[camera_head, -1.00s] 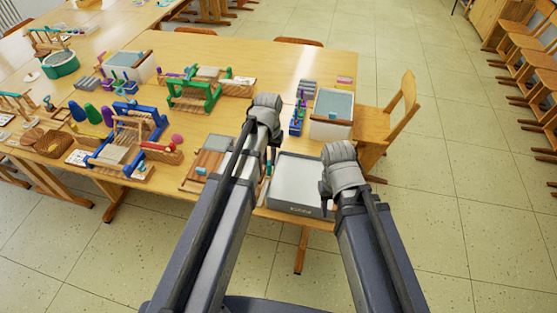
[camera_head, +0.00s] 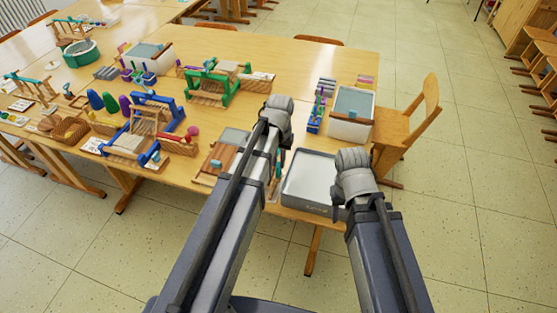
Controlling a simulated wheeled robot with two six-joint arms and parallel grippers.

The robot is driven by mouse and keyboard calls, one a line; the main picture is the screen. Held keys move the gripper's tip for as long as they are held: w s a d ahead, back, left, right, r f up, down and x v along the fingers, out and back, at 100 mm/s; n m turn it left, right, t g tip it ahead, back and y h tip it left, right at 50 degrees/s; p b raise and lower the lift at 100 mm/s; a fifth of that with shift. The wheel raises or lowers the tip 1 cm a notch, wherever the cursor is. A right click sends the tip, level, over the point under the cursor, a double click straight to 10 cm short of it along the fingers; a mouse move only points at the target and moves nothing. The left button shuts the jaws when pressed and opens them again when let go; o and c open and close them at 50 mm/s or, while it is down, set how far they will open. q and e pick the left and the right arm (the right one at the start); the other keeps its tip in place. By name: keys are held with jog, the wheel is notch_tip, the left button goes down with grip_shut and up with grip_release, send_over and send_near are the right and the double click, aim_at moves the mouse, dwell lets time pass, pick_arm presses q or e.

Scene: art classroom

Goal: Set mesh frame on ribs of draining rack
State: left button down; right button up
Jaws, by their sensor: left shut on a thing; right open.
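My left gripper (camera_head: 279,160) is over the front of the table, just left of a grey tray. Its jaws are mostly hidden behind my own arm. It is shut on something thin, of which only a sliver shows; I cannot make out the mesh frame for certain. A low wooden piece with a grey panel (camera_head: 221,158) lies left of my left arm, partly covered by it; I cannot tell whether it is the draining rack. My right gripper (camera_head: 340,208) is open at the front right corner of the grey tray; its fingers are barely visible.
The grey tray (camera_head: 303,200) sits at the table's front edge. A white tub (camera_head: 350,128) and a blue caddy (camera_head: 314,122) stand behind it. Blue (camera_head: 142,125) and green (camera_head: 198,94) looms stand left. A wooden chair (camera_head: 408,125) is at the right end.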

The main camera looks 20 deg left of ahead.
aim_at(279, 170)
pick_arm(q)
jog(key=shift+f+b, duration=0.45)
jog(key=shift+f, duration=0.35)
jog(key=shift+f+b, duration=0.3)
jog(key=shift+f, duration=0.05)
dwell(0.5)
jog(key=shift+f, duration=0.2)
jog(key=shift+f+b, duration=0.4)
jog(key=shift+b, duration=0.25)
dwell(0.4)
jog(key=shift+f, duration=0.2)
jog(key=shift+f+b, duration=0.45)
jog(key=shift+b, duration=0.2)
dwell(0.7)
jog(key=c, duration=0.8)
grip_release()
jog(key=shift+o, duration=0.2)
